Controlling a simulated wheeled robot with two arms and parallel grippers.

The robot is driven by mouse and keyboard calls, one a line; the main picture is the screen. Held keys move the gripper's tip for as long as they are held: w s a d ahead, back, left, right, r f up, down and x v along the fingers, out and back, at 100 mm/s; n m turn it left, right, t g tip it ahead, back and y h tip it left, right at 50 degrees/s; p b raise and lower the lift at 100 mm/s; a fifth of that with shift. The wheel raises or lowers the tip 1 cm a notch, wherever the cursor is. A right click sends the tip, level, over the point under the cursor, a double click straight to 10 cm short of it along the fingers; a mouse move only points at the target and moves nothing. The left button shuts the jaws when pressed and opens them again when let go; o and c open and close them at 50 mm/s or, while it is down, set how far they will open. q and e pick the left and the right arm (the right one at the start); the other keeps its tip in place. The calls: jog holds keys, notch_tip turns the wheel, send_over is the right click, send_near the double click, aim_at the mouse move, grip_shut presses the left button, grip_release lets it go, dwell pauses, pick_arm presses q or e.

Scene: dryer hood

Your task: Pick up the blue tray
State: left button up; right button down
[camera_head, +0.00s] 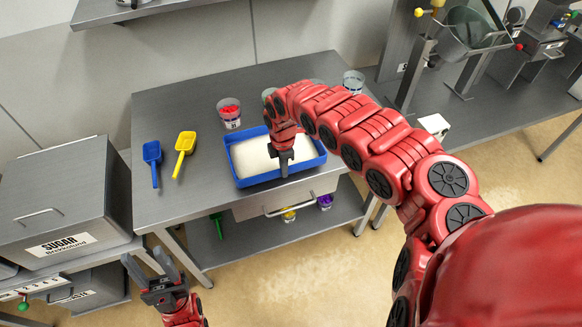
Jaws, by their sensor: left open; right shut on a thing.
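The blue tray (256,180) sits on the grey metal table, filled with a white, powder-like substance. My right gripper (284,173) reaches down over the tray and is shut on its front wall, right of the middle. The gripper and forearm hide part of the tray's right and back sides. My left gripper (144,257) is open and empty, low in front of the table's left end, well apart from the tray.
A blue scoop (152,155) and a yellow scoop (184,146) lie left of the tray on the table (190,205). A cup with red contents (229,114) stands behind the tray. A sugar bin (55,205) is at the left. A lower shelf (255,232) holds small items.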

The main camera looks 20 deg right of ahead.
jog(key=s+a, duration=0.1)
jog(key=a, duration=0.1)
jog(key=s+a, duration=0.1)
jog(key=a, duration=0.1)
jog(key=s+a, duration=0.1)
jog(key=shift+a+r, duration=0.4)
jog(key=s+a+r+p, duration=0.3)
jog(key=a+r+p, duration=0.2)
jog(key=p, duration=0.3)
jog(key=shift+r, duration=0.25)
